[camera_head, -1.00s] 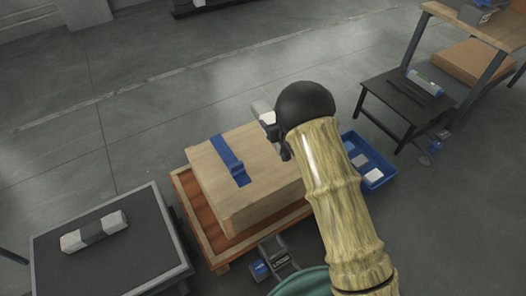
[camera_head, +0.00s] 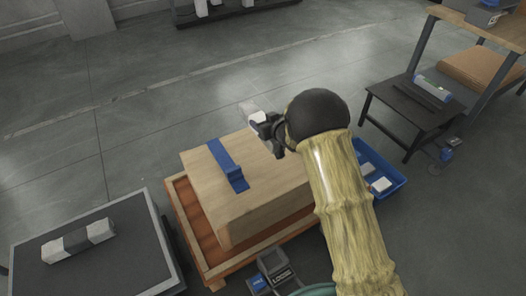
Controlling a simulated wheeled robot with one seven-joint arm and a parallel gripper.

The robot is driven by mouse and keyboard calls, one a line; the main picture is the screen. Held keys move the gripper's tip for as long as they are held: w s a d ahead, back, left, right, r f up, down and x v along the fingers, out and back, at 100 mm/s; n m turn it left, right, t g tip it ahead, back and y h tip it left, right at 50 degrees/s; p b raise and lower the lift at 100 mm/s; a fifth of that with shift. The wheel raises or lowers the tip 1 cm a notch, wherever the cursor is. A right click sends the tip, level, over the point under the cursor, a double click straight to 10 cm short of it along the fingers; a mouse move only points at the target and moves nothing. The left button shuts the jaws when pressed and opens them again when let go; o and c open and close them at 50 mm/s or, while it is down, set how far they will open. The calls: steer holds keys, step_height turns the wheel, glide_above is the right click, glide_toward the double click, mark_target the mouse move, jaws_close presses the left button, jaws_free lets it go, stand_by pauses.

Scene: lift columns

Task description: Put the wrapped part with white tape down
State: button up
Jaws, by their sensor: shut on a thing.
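My gripper (camera_head: 272,128) is at the end of my arm, above the far right corner of a wooden box. It is shut on a small pale wrapped part (camera_head: 250,110), which sticks out to its upper left with a white end. Most of the held part is hidden behind the black fingers, and I cannot make out its tape clearly. A second wrapped part (camera_head: 79,240), pale with a dark middle band, lies on the black-topped table (camera_head: 120,262) at the lower left.
The wooden box (camera_head: 258,185) with a blue strap (camera_head: 227,162) sits on an orange-brown pallet (camera_head: 190,205). A blue bin (camera_head: 397,178) with white pieces stands right of my arm. A black low table (camera_head: 408,112) is at the right. The floor behind is open.

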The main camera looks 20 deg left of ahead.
steer(key=b, duration=0.3)
glide_above(263, 152)
steer(key=shift+f, duration=2.45)
steer(key=shift+f, duration=0.1)
step_height(263, 152, down, 5)
steer(key=shift+r+b, duration=0.1)
steer(key=shift+b, duration=1.15)
steer(key=shift+f, duration=0.25)
steer(key=o, duration=1.4)
steer(key=shift+d, duration=0.1)
